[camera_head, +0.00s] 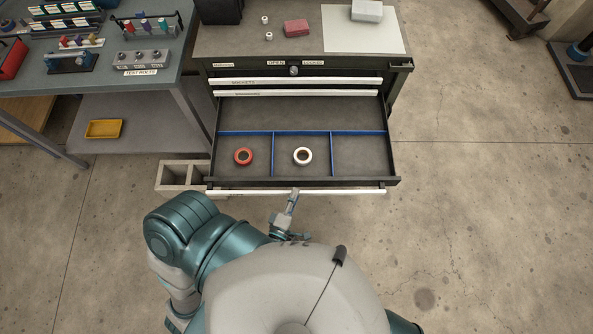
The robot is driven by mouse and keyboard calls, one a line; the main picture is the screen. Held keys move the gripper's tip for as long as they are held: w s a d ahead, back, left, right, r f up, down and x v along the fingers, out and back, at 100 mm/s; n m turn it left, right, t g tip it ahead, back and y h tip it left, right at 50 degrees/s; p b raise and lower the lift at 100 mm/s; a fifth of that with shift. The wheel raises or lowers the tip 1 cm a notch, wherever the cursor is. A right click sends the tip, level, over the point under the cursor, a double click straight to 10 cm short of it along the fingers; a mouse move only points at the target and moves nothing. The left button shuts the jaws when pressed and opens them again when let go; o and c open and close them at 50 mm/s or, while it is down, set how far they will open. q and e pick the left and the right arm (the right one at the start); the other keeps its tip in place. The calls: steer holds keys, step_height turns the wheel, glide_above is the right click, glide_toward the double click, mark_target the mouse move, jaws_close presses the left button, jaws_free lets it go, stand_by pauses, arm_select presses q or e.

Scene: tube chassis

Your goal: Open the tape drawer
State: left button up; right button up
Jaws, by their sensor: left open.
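The tape drawer (363,155) is pulled out from the dark cabinet (400,80). Blue dividers split its front part into compartments. A red-orange tape roll (236,156) lies in the left compartment and a white tape roll (296,156) in the middle one; the right one is empty. A white handle strip (345,192) runs along the drawer's front. My left gripper (292,199) is open at the middle of this strip, its tips at or just over it. I cannot tell if they touch. My right gripper is not in view.
Two shut drawers with white strips (300,82) sit above the open one. The cabinet top holds a red box (296,28) and a pale box (367,10). A workbench (100,80) stands at left, a concrete block (180,173) beside the cabinet.

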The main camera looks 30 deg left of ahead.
arm_select(q)
steer(key=s+d, duration=0.1)
steer(key=s, duration=0.9)
steer(key=shift+d, duration=0.4)
steer(key=shift+f, duration=0.1)
